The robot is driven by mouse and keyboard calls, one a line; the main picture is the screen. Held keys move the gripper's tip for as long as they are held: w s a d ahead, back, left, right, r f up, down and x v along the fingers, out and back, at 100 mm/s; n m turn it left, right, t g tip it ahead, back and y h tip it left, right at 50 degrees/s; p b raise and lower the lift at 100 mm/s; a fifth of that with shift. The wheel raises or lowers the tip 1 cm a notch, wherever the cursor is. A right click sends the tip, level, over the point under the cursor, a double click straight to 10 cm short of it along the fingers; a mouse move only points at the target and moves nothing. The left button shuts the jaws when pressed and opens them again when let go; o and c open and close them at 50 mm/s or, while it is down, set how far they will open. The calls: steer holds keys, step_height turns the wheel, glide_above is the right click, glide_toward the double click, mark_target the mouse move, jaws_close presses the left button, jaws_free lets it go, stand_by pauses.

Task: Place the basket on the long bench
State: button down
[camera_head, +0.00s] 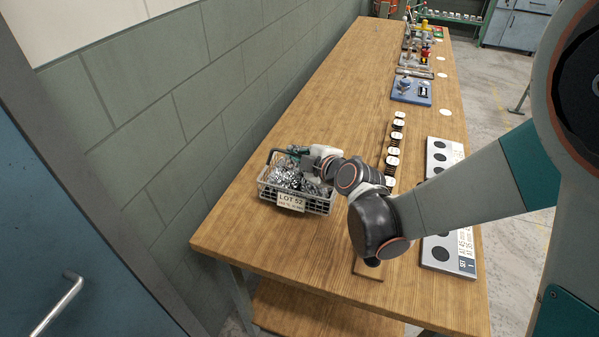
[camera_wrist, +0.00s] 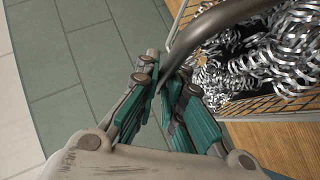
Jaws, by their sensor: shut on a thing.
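The basket (camera_head: 321,206) is a pale wire basket filled with shiny curled metal shavings, with a "LOT 52" tag on its front. In the head view it is at the near left end of the long wooden bench (camera_head: 290,245), upright, on or just above the top; I cannot tell if it touches. My gripper (camera_head: 303,155) is at the basket's top, shut on its dark handle. In the wrist view, the green-padded fingers (camera_wrist: 172,95) close around the dark curved handle (camera_wrist: 215,25), with the shavings to the right. The basket's underside is hidden.
A grey block wall (camera_head: 150,120) runs along the bench's left side. A white board with dark round spots (camera_head: 440,200) lies at the right edge. A row of small coil pieces (camera_head: 393,150) and a blue fixture (camera_head: 411,91) stand farther back. The bench left of them is clear.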

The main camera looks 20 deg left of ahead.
mark_target(299, 175)
steer(key=shift+f+b, duration=1.55)
steer(key=shift+f, duration=0.7)
steer(key=shift+r, duration=0.1)
steer(key=c, duration=1.7)
jaws_free()
steer(key=p+v, duration=0.3)
steer(key=v, duration=0.9)
